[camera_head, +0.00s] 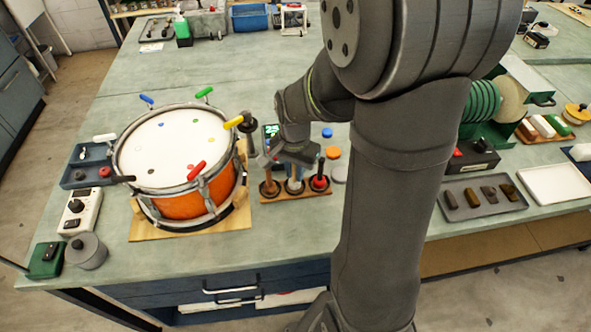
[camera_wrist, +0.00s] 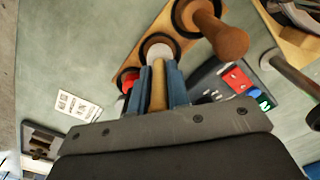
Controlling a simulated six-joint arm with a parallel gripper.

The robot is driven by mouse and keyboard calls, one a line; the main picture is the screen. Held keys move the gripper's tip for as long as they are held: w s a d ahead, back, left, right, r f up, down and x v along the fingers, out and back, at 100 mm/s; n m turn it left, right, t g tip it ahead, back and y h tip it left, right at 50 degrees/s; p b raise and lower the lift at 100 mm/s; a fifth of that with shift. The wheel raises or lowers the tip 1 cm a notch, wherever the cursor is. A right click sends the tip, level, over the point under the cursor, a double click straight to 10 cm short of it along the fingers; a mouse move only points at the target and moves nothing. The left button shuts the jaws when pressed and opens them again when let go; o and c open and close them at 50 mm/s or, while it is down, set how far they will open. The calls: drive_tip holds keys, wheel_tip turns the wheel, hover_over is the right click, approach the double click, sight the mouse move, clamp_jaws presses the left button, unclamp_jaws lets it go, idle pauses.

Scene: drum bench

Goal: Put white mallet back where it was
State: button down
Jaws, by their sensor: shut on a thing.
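The white mallet (camera_wrist: 160,51) has a pale head and a wooden handle. In the wrist view, its head sits at the middle dark ring of the wooden mallet rack (camera_wrist: 143,41). My gripper (camera_wrist: 159,68) is shut on its handle, with one blue finger on each side. In the head view, the white mallet (camera_head: 294,185) stands in the middle place of the rack (camera_head: 296,196), below my gripper (camera_head: 292,168). A brown mallet (camera_head: 269,187) stands to its left and a red mallet (camera_head: 318,182) to its right. Whether the white head rests fully in its ring is unclear.
An orange drum (camera_head: 183,205) with coloured handles around its rim stands left of the rack. A yellow-ended tool (camera_head: 236,122) rises close to my gripper. Coloured discs (camera_head: 333,152) lie right of the rack. My arm hides part of the bench.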

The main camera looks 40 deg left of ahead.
drive_tip(key=shift+f, duration=0.25)
drive_tip(key=shift+f, duration=0.15)
drive_tip(key=c, duration=1.4)
unclamp_jaws()
drive_tip(key=shift+o, duration=0.2)
wheel_tip(320, 180, up, 12)
drive_tip(key=shift+r, duration=0.2)
drive_tip(key=shift+f, duration=0.15)
wheel_tip(320, 180, down, 12)
drive_tip(key=shift+f, duration=0.1)
drive_tip(key=shift+r, duration=1.9)
